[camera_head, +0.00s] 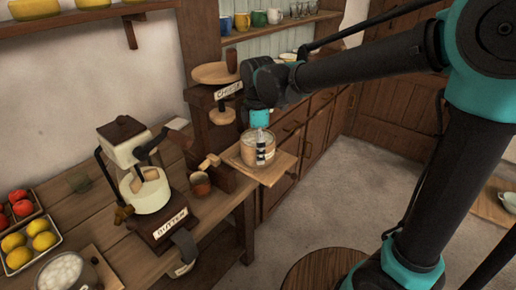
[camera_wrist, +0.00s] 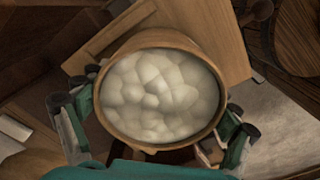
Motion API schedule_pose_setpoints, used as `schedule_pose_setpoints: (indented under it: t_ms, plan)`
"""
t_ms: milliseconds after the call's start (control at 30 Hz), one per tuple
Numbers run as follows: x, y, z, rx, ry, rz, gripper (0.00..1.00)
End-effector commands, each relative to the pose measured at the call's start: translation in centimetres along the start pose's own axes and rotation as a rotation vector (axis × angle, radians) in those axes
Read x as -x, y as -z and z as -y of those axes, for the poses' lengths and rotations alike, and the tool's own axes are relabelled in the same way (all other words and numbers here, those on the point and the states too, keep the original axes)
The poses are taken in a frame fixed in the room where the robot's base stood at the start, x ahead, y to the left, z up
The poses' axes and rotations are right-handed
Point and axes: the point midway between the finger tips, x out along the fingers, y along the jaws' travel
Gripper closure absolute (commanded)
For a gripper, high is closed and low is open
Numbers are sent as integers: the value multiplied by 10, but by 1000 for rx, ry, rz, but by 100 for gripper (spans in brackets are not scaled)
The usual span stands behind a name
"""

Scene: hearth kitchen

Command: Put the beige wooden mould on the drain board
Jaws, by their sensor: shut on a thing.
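The beige wooden mould (camera_head: 246,152) is a round tub at the counter's right end. In the wrist view the mould (camera_wrist: 160,39) is filled with lumpy white stuff. My gripper (camera_head: 262,146) is shut on it, with a finger on either side of its wall in the wrist view. The mould is upright, over or on a flat light wooden board (camera_head: 281,168) that juts past the counter edge; this looks like the drain board and also shows in the wrist view (camera_wrist: 236,58). I cannot tell whether the mould's bottom touches it.
A wooden press (camera_head: 214,74) with a sign stands just behind the board. A butter churn (camera_head: 149,190), a small brown cup (camera_head: 200,184), and trays of lemons (camera_head: 30,243) and tomatoes (camera_head: 20,206) are to the left. A round wooden top (camera_head: 318,272) stands in front.

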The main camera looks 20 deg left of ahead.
Motion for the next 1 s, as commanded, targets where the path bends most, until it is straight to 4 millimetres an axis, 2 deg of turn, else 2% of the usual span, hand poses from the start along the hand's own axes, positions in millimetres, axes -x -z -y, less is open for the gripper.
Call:
schedule_pose_setpoints:
  t_ms: [200, 233, 300, 733, 867, 1000]
  plan:
    - [-2, 0, 0, 0, 0, 0, 67]
    - [-3, 0, 0, 0, 0, 0, 10]
    - [-2, 0, 0, 0, 0, 0, 1]
    - [1, 0, 0, 0, 0, 0, 0]
    - [15, 0, 0, 0, 0, 0, 0]
    - [40, 0, 0, 0, 0, 0, 0]
